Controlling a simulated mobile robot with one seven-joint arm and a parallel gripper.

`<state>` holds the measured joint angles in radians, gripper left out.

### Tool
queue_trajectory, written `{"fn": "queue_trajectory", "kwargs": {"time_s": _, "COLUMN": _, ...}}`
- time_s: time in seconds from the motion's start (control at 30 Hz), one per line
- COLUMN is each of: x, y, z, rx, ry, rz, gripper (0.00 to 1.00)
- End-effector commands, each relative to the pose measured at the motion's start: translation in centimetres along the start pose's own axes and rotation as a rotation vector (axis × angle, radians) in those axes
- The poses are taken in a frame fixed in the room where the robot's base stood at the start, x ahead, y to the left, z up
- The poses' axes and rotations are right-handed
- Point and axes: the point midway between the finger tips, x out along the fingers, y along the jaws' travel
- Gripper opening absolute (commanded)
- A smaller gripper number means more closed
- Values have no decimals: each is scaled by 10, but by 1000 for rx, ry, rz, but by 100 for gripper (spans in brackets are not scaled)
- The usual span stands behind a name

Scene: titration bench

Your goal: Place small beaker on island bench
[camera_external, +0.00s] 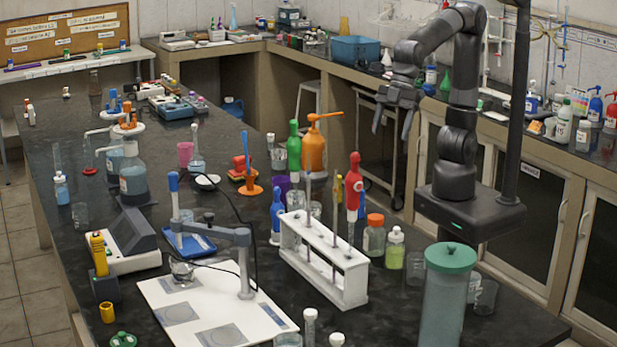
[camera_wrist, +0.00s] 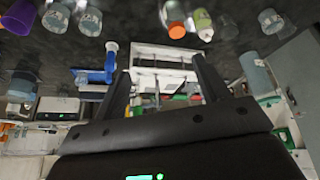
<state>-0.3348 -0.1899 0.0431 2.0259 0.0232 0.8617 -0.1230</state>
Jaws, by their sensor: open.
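My gripper (camera_external: 392,122) is open and empty, raised above the far right side of the island bench (camera_external: 110,190). In the wrist view, my gripper (camera_wrist: 160,66) has its fingers apart, with the white rack seen beyond them. Several small clear beakers stand on the bench, and I cannot tell which one is meant. One beaker (camera_external: 485,297) is at the right edge beside the green-lidded jar. Another beaker (camera_external: 415,268) is beside the green-liquid bottle. A third beaker (camera_external: 80,216) is at the left. Clear beakers (camera_wrist: 270,21) also show in the wrist view. My gripper touches none.
A white stand base (camera_external: 215,305) lies at the front. The bench's middle left has bare black surface. A side counter runs behind.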

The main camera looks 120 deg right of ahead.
Motion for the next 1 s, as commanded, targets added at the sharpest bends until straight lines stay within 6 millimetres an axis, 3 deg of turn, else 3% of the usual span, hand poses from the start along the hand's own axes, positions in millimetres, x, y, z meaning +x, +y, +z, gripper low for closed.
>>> {"fn": "queue_trajectory", "kwargs": {"time_s": 0.03, "x": -12, "y": 15, "z": 22, "rx": 45, "ry": 7, "rz": 21, "gripper": 68}}
{"fn": "queue_trajectory", "kwargs": {"time_s": 0.2, "x": -38, "y": 47, "z": 92, "rx": 184, "ry": 18, "rz": 81, "gripper": 68}}
{"fn": "queue_trajectory", "kwargs": {"time_s": 0.4, "x": -53, "y": 65, "z": 172, "rx": 337, "ry": 30, "rz": 143, "gripper": 68}}
{"fn": "queue_trajectory", "kwargs": {"time_s": 0.5, "x": -54, "y": 67, "z": 200, "rx": 392, "ry": 35, "rz": 164, "gripper": 68}}
{"fn": "queue_trajectory", "kwargs": {"time_s": 0.7, "x": -54, "y": 68, "z": 228, "rx": 445, "ry": 39, "rz": 183, "gripper": 68}}
{"fn": "queue_trajectory", "kwargs": {"time_s": 1.0, "x": -53, "y": 68, "z": 229, "rx": 449, "ry": 39, "rz": 184, "gripper": 68}}
